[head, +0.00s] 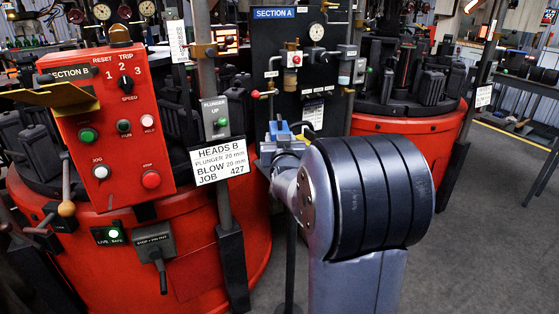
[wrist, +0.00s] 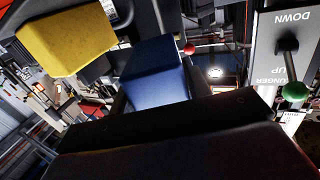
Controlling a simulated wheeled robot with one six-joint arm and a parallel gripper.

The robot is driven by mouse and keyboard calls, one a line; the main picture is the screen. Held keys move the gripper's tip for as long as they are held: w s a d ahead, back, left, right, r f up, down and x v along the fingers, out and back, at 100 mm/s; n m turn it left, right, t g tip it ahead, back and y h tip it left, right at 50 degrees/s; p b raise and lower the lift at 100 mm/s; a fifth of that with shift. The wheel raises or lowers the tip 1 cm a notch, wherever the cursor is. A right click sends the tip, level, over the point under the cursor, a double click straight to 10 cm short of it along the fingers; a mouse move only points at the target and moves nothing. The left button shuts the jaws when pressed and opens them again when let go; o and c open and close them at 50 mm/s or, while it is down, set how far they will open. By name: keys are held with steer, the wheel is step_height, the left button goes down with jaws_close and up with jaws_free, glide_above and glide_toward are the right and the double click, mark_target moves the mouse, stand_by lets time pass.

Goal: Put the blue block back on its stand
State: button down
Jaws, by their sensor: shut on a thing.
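My gripper (head: 284,146) is at the end of my arm, in front of the black Section A panel in the head view. It is shut on the blue block (head: 280,131), which shows only as a small piece above the jaws. In the wrist view the blue block (wrist: 156,72) juts out beyond the dark gripper body. A yellow block (wrist: 67,41) is to its left, apart from it. A thin dark post (head: 291,262) stands below my gripper in the head view; I cannot tell whether it belongs to the block's stand.
A red Section B control box (head: 108,125) and a Heads B sign (head: 219,161) are left of my arm. A plunger lever with a green knob (wrist: 294,91) is at the right in the wrist view. Grey floor (head: 480,230) is open at the right.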

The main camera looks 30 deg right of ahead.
steer(key=shift+f+b, duration=0.45)
steer(key=shift+f, duration=2.25)
steer(key=shift+f+b, duration=0.25)
steer(key=shift+b, duration=0.1)
steer(key=c, duration=0.7)
jaws_free()
steer(key=shift+r+p, duration=0.25)
steer(key=shift+p, duration=0.25)
steer(key=v, duration=1.2)
steer(key=shift+f, duration=0.15)
